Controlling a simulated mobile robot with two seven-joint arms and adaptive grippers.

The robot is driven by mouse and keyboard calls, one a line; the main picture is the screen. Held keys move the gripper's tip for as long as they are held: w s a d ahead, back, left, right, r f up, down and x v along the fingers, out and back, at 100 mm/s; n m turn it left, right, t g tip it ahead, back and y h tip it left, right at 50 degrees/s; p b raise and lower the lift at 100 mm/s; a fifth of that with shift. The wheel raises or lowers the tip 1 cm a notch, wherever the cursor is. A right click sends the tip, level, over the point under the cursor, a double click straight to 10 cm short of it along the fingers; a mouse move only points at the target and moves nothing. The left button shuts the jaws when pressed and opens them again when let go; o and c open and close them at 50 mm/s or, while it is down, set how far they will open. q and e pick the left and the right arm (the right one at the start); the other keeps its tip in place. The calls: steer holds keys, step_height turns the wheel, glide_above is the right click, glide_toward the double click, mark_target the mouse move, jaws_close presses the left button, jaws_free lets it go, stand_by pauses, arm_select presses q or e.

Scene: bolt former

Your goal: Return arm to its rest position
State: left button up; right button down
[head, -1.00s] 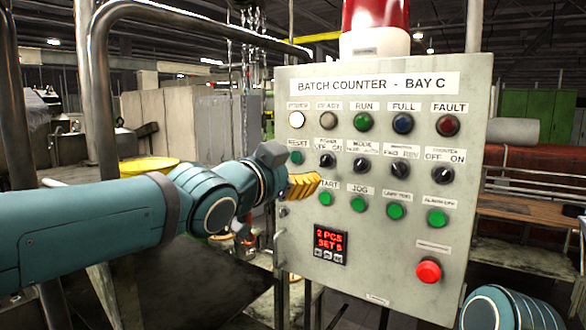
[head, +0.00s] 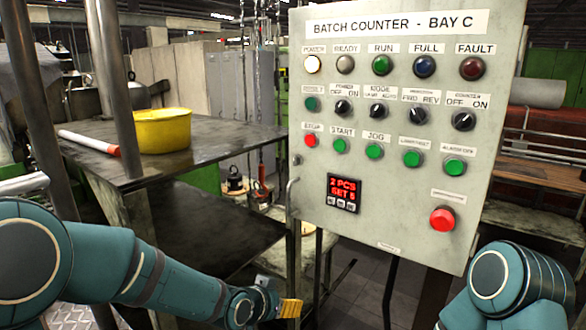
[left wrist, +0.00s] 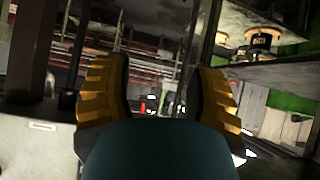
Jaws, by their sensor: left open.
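My left gripper (head: 290,308) is low in the head view, below and left of the control panel (head: 300,240) and clear of it. Its yellow fingers also show in the left wrist view (left wrist: 160,95), spread apart with nothing between them. My left arm comes in from the lower left and bends down. My right arm shows at the lower right, but its gripper is out of view. The panel reads "BATCH COUNTER - BAY C". Its white POWER lamp (head: 312,64) is lit, and the red display (head: 342,188) reads "2 PCS SET 5".
A dark metal table (head: 200,150) at the left carries a yellow tub (head: 162,132) and a white rod with a red end (head: 88,143). Steel posts (head: 112,90) stand at its near side. A red mushroom button (head: 442,219) juts from the panel's lower right.

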arm_select(q)
steer(key=s+a+f+n+g+y, duration=0.1)
steer(key=s+a+f+n+g, duration=0.2)
steer(key=s+f, duration=0.8)
steer(key=s+a+f+n+g+b, duration=0.1)
steer(key=s+a+f+n+g, duration=0.2)
steer(key=s+f, duration=0.8)
step_height(320, 180, down, 4)
steer(key=shift+a+f+n+g+y, duration=0.1)
steer(key=shift+a+n+g+y, duration=0.25)
steer(key=shift+a+n, duration=0.4)
